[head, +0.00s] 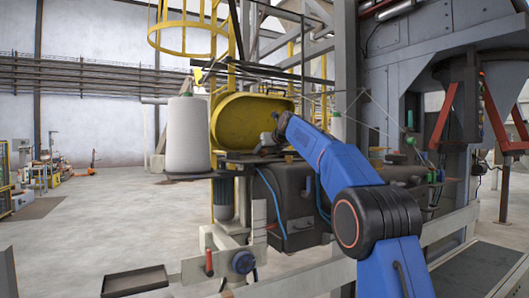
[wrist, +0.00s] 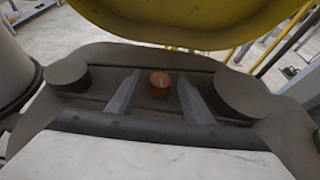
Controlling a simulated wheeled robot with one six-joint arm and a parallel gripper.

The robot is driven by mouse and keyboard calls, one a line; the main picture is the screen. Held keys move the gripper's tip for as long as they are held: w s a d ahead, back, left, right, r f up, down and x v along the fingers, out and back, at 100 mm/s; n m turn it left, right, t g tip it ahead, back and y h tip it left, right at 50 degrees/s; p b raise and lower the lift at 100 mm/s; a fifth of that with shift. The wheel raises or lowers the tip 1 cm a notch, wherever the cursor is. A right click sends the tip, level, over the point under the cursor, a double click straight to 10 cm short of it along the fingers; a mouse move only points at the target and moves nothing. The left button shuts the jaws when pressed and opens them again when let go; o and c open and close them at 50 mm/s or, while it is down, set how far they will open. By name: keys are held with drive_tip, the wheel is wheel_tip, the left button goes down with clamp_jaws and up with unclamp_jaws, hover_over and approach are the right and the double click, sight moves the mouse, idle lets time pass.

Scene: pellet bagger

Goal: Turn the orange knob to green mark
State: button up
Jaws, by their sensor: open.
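The orange knob (wrist: 159,84) is a small round cap in the wrist view, near the middle, on a dark surface below a yellow housing. My gripper (wrist: 158,98) is open, with one grey finger on each side of the knob in the picture. A gap shows between the knob and each finger. I cannot tell whether the fingertips are level with the knob. In the head view my gripper (head: 265,143) is at the front of the yellow housing (head: 240,118), and the knob is hidden there. I cannot make out the green mark in either view.
A large white spool (head: 187,136) stands left of the yellow housing. A dark box (head: 290,200) with blue hoses hangs below it. Open floor lies to the left.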

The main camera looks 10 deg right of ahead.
drive_tip(key=shift+c, duration=0.7)
drive_tip(key=c, duration=0.9)
drive_tip(key=shift+d+n+y, duration=0.15)
drive_tip(key=shift+n+y, duration=0.15)
drive_tip(key=shift+y, duration=0.1)
drive_tip(key=shift+w+d+n+g+y, duration=0.15)
drive_tip(key=shift+n+g+y, duration=0.25)
drive_tip(key=shift+n+y, duration=0.35)
drive_tip(key=shift+d+n+g+y, duration=0.1)
drive_tip(key=shift+n+g+y, duration=0.8)
drive_tip(key=shift+n+y, duration=0.55)
drive_tip(key=shift+n+g+y, duration=0.5)
drive_tip(key=shift+n, duration=0.1)
drive_tip(key=o, duration=1)
